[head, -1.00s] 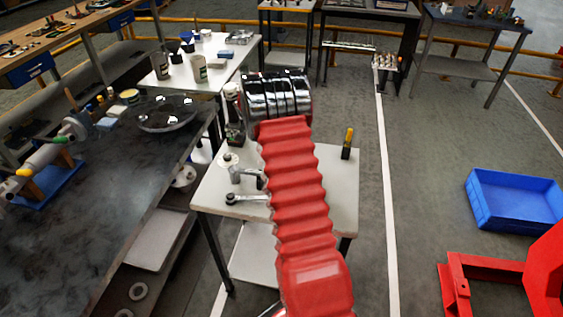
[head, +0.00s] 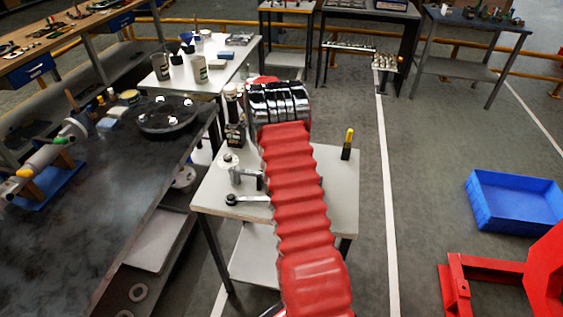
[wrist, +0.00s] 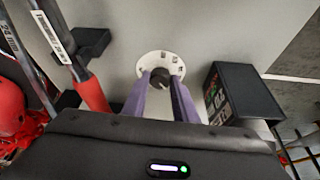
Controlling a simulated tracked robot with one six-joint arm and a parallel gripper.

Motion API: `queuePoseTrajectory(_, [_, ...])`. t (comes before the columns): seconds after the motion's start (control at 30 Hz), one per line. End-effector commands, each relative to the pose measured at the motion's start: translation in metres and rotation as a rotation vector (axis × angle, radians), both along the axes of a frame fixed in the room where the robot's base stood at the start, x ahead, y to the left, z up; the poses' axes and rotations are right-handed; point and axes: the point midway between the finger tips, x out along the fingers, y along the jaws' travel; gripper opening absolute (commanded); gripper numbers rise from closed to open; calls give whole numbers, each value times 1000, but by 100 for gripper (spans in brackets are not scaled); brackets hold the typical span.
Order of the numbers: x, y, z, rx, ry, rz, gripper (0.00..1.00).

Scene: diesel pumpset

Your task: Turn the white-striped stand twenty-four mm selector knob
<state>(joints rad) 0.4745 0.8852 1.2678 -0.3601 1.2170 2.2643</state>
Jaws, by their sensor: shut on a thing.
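In the wrist view a small dark selector knob (wrist: 160,76) sits at the middle of a white round dial plate (wrist: 151,65) with dark marks, on a pale grey surface. My gripper (wrist: 160,84) has two purple fingers, one on each side of the knob, and is shut on it. The lower part of the knob is partly hidden between the fingers. I cannot make out which way its stripe points. In the head view the knob and my fingers are hidden behind my red arm.
In the wrist view a black box (wrist: 240,92) stands close right of my fingers; a red-handled tool (wrist: 88,88) and a "24 mm" label (wrist: 50,36) are at left. In the head view a white table (head: 336,180) holds a yellow-topped item (head: 348,143).

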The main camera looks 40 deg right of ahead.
Motion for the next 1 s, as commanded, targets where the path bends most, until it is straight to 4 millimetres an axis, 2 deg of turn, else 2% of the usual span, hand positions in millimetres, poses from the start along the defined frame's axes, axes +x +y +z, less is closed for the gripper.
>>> queuePoseTrajectory(0.03, [2,1,0,1,-4,2,3])
queuePoseTrajectory(0.07, [2,1,0,1,-4,2,28])
queuePoseTrajectory(0.3, [1,1,0,1,-2,1,44])
queuePoseTrajectory(0.67, [2,1,4,-1,-2,2,44])
queuePoseTrajectory(0.83, [8,5,20,-1,-3,3,44])
queuePoseTrajectory(1.0, [17,10,45,-1,-3,3,44])
